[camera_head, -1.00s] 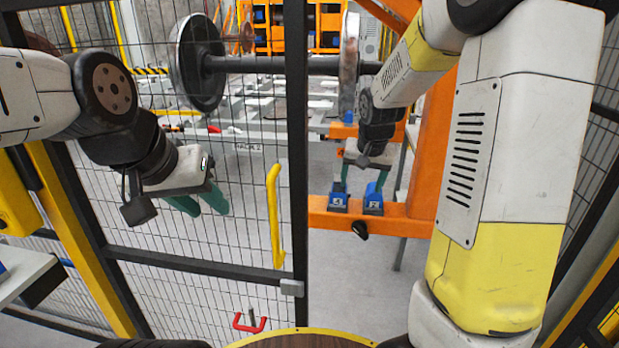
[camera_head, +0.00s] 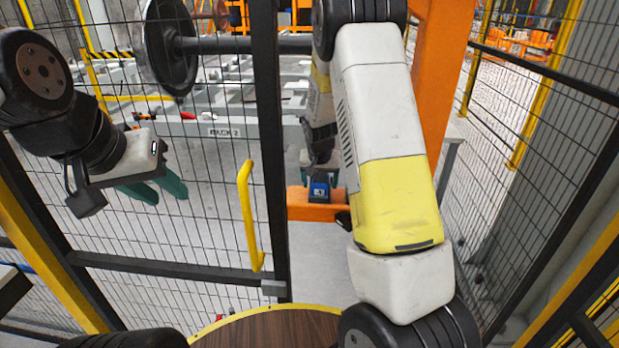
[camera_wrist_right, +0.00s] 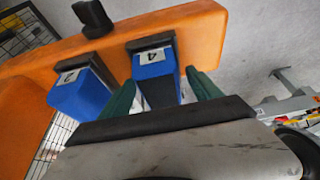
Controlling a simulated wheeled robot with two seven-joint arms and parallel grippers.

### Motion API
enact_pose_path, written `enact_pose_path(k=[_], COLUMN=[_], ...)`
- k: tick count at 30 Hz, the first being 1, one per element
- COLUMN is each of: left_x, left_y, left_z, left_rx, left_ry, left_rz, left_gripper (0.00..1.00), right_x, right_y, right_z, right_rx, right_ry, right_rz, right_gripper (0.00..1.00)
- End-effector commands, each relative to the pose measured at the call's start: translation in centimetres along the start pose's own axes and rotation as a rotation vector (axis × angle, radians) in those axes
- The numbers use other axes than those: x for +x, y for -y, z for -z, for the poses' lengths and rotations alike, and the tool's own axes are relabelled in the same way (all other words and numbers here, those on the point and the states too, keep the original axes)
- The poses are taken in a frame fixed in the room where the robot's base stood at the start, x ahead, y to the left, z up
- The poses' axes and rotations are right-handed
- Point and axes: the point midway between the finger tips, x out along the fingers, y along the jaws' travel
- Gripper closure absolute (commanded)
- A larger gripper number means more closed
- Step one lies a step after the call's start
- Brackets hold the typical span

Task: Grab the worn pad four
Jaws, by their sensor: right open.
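Worn pad four (camera_wrist_right: 153,66) is a blue block with a white label reading 4, fixed on the orange beam. It also shows in the head view (camera_head: 319,189). My right gripper (camera_wrist_right: 160,80) is open, its green fingers on either side of pad four in the wrist view. I cannot tell whether they touch it. In the head view my right arm partly hides this gripper (camera_head: 321,170). My left gripper (camera_head: 160,196) is open and empty in front of the mesh fence at left.
A second blue pad labelled 2 (camera_wrist_right: 80,92) sits beside pad four on the orange beam (camera_wrist_right: 190,32). A black knob (camera_wrist_right: 92,17) stands on the beam. A mesh door with a yellow handle (camera_head: 248,215) stands at centre left, a wheelset (camera_head: 168,45) behind it.

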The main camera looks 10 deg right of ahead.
Motion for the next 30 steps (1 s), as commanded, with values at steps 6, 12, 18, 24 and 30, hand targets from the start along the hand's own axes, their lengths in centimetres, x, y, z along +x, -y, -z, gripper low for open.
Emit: enact_pose_path(k=[6,12,18,24,30], left_x=[0.0,0.0,-0.01,0.0,0.0], left_y=[0.0,0.0,0.0,0.0,0.0], left_z=[0.0,0.0,0.01,0.0,0.01], left_rx=[0.0,0.0,0.0,0.0,0.0], left_ry=[0.0,0.0,0.0,0.0,0.0], left_rz=[0.0,0.0,0.0,0.0,0.0], left_gripper=[0.64,0.64,0.64,0.64,0.64], right_x=[0.29,0.28,0.27,0.23,0.0], right_y=[0.04,0.03,0.03,0.04,0.05], right_z=[0.04,0.02,0.02,0.08,0.2], right_rx=[0.0,0.0,0.0,0.0,0.0], right_ry=[-0.001,-0.001,-0.001,-0.002,-0.003], right_rz=[0.001,0.001,0.001,0.001,0.002], right_gripper=[0.27,0.57,0.96,1.0,1.0])
